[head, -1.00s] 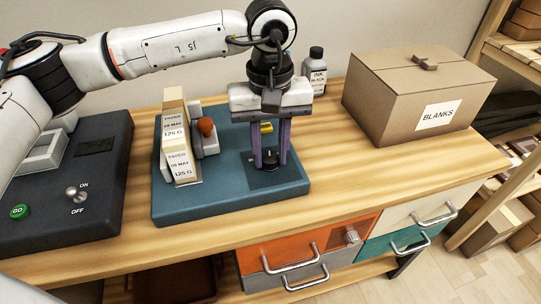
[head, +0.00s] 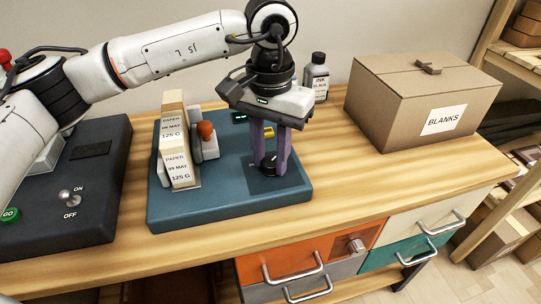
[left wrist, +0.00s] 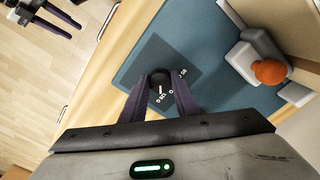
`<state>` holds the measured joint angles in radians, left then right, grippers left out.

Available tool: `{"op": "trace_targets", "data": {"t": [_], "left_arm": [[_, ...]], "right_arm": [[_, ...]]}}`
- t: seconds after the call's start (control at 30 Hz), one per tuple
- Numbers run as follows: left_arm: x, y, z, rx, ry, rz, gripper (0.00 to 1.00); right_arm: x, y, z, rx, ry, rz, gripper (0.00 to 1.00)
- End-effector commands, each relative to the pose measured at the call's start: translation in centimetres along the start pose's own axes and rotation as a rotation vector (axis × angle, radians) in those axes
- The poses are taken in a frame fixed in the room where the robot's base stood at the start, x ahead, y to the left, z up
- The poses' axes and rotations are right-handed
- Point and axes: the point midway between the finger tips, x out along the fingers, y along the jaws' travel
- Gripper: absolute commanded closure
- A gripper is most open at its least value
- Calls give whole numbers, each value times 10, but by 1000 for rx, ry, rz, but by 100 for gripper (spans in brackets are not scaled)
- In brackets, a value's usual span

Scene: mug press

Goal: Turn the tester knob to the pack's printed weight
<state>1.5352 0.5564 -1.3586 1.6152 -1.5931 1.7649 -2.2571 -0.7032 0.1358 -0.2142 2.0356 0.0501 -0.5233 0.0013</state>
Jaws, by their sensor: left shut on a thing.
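The blue tester (head: 225,205) stands on the wooden bench. Its small black knob (head: 268,165) sits on a dark square plate at the tester's right side. My left gripper (head: 270,162) reaches down from above, its purple fingers shut on the knob, one on each side. The knob also shows between the fingertips in the left wrist view (left wrist: 160,88), with small white dial marks beside it, too small to read surely. Two paper packs (head: 179,168) stand upright at the tester's left; their labels read PAPER, 09 MAY, 125 G. My right gripper (left wrist: 62,20) hangs over the floor, apparently open and empty.
An orange-red ball-topped lever (head: 206,131) stands beside the packs. An ink bottle (head: 317,80) is behind the gripper and a BLANKS box (head: 420,105) is at the right. A dark panel with an ON/OFF switch (head: 69,198) is at the left. The bench right of the tester is clear.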

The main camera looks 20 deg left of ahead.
Motion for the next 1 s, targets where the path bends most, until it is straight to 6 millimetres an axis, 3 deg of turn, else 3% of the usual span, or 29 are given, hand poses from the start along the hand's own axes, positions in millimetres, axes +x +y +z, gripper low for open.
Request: {"op": "trace_targets", "data": {"t": [0.47, 0.5, 0.6, 1.0], "left_arm": [[-1, 0, 0, 19, -1, 0, 95], [-1, 0, 0, 19, -1, 0, 71], [-1, 0, 0, 18, 0, 0, 54], [-8, 0, 0, 16, 2, 0, 54]], "right_arm": [[1, 1, -3, -3, 5, 2, 61], [1, 2, -3, -3, 6, 2, 61], [2, 2, -4, -3, 7, 2, 61], [1, 1, -4, -3, 7, 2, 61]]}}
